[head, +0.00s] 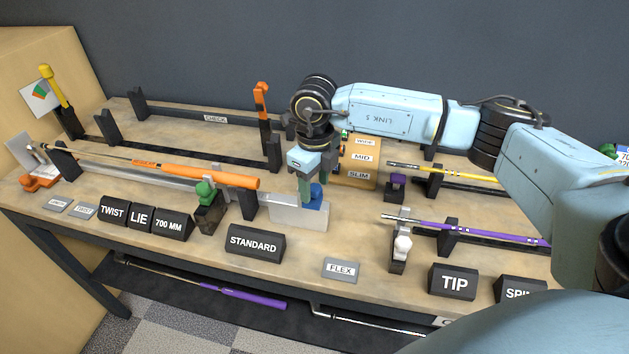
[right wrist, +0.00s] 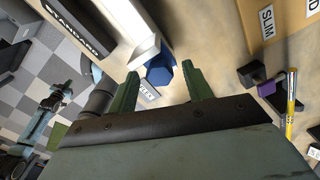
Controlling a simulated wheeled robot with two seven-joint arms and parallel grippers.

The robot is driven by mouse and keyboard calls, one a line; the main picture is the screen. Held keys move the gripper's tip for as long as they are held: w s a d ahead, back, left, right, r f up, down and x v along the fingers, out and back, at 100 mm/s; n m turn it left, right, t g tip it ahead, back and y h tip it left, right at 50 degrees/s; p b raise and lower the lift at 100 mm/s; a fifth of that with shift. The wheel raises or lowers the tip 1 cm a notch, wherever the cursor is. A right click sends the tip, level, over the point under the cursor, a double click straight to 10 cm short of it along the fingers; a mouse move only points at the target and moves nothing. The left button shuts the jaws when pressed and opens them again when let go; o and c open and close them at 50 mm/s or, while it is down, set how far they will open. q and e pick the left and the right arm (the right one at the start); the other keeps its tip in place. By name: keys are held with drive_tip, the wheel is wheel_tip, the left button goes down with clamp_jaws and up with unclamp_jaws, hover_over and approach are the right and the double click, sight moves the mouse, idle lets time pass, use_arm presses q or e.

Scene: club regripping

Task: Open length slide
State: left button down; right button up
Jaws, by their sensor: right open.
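A blue knob (head: 316,194) sits by a pale metal slide block (head: 292,212) at the end of the long rail, near the table's front. My right gripper (head: 306,192) points down over it, its fingers beside the knob in the head view. In the right wrist view the fingers of my right gripper (right wrist: 160,75) stand apart, with the blue knob (right wrist: 160,72) seen between and beyond their tips. I cannot tell whether they touch it. An orange-gripped club (head: 215,176) lies along the rail on black supports. My left gripper does not show clearly.
A green knob on a dark clamp (head: 207,205) stands left of the slide. The STANDARD block (head: 255,243) and FLEX plate (head: 342,270) lie in front. A wooden WIDE/MID/SLIM box (head: 358,165) is behind. A purple-gripped club (head: 480,232) lies at right.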

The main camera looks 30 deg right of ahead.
sight(315, 187)
wheel_tip(315, 187, up, 13)
drive_tip(key=shift+r+b, duration=0.2)
drive_tip(key=shift+b, duration=0.2)
idle(0.5)
